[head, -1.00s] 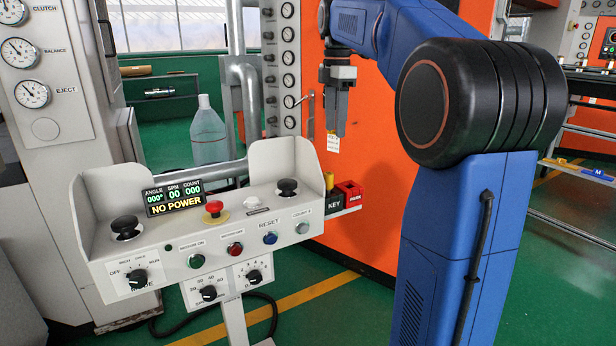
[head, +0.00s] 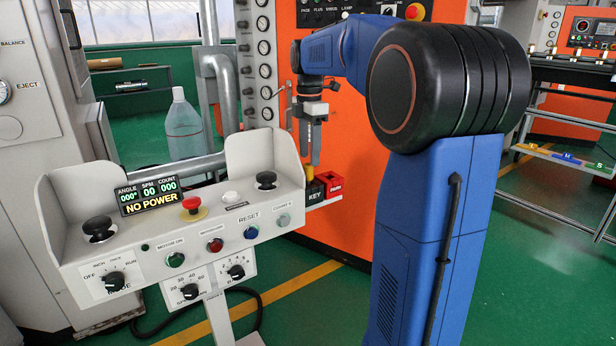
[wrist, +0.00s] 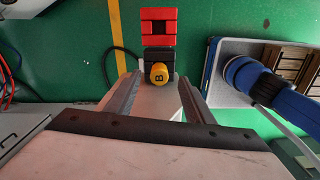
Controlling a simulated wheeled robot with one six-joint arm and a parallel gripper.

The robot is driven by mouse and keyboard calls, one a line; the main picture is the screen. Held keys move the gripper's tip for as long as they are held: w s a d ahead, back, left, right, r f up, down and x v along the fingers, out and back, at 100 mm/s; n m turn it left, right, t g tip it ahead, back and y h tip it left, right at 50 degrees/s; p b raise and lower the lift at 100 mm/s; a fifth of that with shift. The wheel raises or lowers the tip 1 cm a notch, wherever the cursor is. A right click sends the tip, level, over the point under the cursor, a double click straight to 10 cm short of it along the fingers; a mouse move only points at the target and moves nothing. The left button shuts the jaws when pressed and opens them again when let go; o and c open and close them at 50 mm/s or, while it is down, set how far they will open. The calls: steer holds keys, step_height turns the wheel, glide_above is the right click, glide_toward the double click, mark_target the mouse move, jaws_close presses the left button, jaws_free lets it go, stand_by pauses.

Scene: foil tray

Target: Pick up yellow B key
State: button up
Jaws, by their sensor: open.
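The yellow B key (wrist: 160,72) stands upright in the black KEY block (head: 316,193) on the right side of the control console. In the wrist view its round top with the letter B lies between my two fingers. My gripper (head: 312,160) is open, points down and is above the key. The fingers appear to be on either side of it, apart from it. I cannot tell the exact height gap.
A red PARK block (head: 331,184) sits beside the black block; it also shows in the wrist view (wrist: 158,22). The white console (head: 80,255) with knobs and buttons stands to the left. An orange machine panel (head: 365,150) is close behind my gripper.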

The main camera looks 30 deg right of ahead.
mark_target(308, 165)
steer(key=shift+a+f, duration=0.15)
steer(key=shift+f, duration=2.6)
steer(key=c, duration=1.2)
